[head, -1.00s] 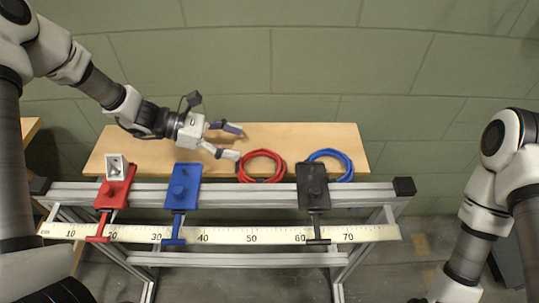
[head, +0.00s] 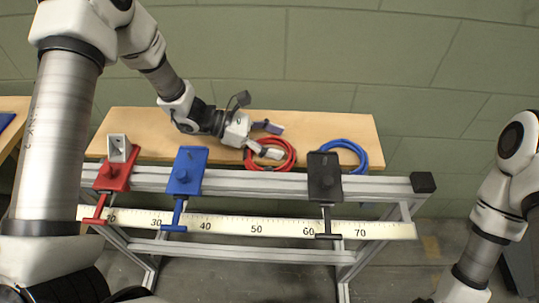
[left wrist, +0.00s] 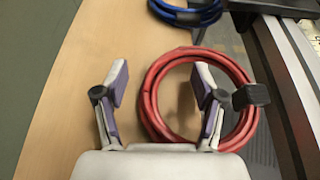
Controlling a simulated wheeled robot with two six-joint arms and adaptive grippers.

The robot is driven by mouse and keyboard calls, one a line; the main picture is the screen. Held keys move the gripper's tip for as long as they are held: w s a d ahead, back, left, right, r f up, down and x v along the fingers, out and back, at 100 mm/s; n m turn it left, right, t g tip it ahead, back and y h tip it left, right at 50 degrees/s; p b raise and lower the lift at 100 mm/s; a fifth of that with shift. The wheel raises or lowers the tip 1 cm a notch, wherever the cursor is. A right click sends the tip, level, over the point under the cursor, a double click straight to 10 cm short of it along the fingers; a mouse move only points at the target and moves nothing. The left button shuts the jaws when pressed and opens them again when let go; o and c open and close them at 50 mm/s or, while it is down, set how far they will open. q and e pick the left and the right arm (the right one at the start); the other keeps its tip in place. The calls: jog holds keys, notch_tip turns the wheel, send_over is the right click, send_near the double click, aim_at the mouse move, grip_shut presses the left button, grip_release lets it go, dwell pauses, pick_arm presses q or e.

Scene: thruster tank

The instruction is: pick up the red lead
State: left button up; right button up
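The red lead (head: 287,160) lies coiled on the wooden bench behind the metal rail. It also shows as a red ring in the left wrist view (left wrist: 149,88). My left gripper (head: 274,141) is at the coil's left side. In the left wrist view my left gripper (left wrist: 160,90) is open, with its fingers spread. One finger shows over the inside of the ring, the other outside it on the left, so the ring's left side lies between them. I cannot tell the height above the bench. My right gripper is not in view.
A blue coiled lead (head: 361,152) lies to the right of the red one. The rail (head: 250,182) in front carries a red carriage (head: 113,174), a blue carriage (head: 186,172) and a black carriage (head: 325,178). A ruler (head: 268,226) runs below it.

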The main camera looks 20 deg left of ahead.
pick_arm(q)
grip_shut()
notch_tip(320, 180, up, 10)
jog(key=shift+f+p, duration=0.1)
jog(key=shift+p, duration=0.4)
dwell(0.5)
